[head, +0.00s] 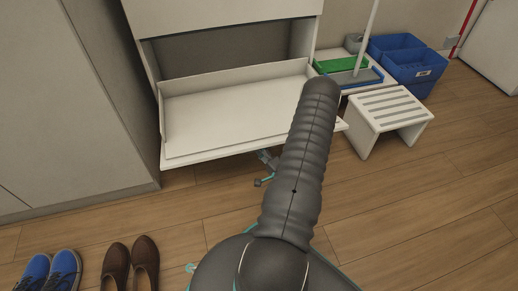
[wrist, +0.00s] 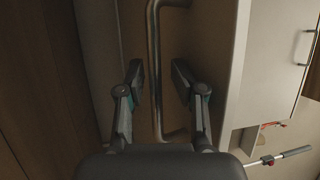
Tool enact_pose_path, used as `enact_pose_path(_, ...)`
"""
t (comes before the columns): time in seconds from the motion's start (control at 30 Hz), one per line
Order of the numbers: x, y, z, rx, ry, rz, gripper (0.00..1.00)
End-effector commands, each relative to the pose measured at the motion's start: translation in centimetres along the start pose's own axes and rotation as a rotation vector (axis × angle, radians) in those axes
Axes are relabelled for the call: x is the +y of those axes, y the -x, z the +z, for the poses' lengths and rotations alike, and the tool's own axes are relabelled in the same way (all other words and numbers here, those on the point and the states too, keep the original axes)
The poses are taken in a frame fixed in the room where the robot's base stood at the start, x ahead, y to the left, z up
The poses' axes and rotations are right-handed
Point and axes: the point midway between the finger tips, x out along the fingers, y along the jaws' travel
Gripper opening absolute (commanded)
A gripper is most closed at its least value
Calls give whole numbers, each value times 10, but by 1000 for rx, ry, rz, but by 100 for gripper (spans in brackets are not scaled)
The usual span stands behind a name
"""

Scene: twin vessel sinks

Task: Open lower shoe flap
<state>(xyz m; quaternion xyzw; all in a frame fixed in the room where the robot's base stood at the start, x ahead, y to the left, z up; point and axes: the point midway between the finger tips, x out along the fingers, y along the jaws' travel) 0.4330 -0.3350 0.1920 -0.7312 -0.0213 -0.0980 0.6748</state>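The lower shoe flap (head: 235,105) of the white shoe cabinet is tilted far out, its inside tray facing up and the dark opening showing behind it. My gripper (head: 263,170) shows partly below the flap's front edge; my arm hides its right part. In the wrist view my gripper (wrist: 158,82) is open, one finger on each side of a metal bar handle (wrist: 154,50). Gaps show between the fingers and the bar. The handle is hidden in the head view.
The upper flap (head: 220,15) is above the opening. A white slatted stool (head: 390,108) and blue crates (head: 408,60) stand to the right. Blue shoes (head: 52,270) and brown shoes (head: 130,265) lie at lower left. Wooden floor is clear between.

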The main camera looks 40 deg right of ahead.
Motion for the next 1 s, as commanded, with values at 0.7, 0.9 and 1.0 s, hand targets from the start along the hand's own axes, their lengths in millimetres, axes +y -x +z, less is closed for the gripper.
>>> enact_pose_path(0.7, 0, 72, -1, 3, 0, 0, 37)
enact_pose_path(0.9, 0, 76, 0, -1, -1, 0, 37)
enact_pose_path(1.0, 0, 76, 0, -1, 0, 0, 37)
